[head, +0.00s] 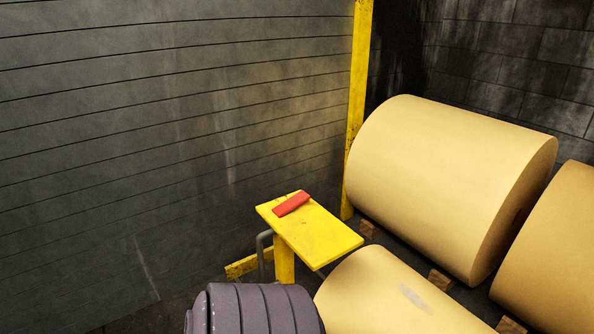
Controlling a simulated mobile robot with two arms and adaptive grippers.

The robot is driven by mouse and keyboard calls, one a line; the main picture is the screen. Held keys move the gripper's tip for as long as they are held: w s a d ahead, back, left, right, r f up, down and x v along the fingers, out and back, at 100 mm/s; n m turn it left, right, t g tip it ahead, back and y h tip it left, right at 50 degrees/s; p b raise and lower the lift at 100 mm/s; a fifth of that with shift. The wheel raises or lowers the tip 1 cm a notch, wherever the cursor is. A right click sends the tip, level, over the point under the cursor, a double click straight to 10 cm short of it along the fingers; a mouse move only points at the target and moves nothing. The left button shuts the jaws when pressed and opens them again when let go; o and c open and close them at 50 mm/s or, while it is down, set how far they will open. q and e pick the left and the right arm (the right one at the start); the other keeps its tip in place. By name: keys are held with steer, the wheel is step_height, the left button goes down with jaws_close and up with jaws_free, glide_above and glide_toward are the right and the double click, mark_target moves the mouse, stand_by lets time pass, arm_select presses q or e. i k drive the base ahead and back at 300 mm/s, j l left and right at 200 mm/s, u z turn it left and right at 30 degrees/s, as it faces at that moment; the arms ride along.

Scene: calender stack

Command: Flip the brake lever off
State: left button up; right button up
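I see nothing that I can clearly tell is the brake lever. A small red bar (291,205) lies flat across the far left part of a yellow plate (328,243), which sits on a yellow post (284,262). I cannot tell whether the bar is fixed to the plate or a loose piece. A bent grey pipe (262,252) shows under the plate's left side; its lower end is hidden. Neither of my grippers is in the head view.
Large tan rolls (440,180) fill the right side, with wooden chocks (441,280) beside them. A yellow upright (358,100) stands behind the plate, against a dark slatted wall (150,140).

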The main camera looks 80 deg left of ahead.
mark_target(291, 204)
steer(key=k+u, duration=0.15)
steer(key=u, duration=0.2)
steer(key=k+u, duration=0.15)
steer(key=u, duration=0.2)
steer(key=k+j+u, duration=0.15)
steer(key=u, duration=0.2)
steer(key=i+u, duration=0.2)
steer(key=u, duration=0.2)
steer(key=i+l+u, duration=0.1)
steer(key=u, duration=0.3)
steer(key=i+l+u, duration=0.2)
steer(key=u, duration=0.2)
steer(key=i+l+u, duration=0.25)
steer(key=u, duration=0.15)
steer(key=l, duration=0.2)
steer(key=i, duration=0.05)
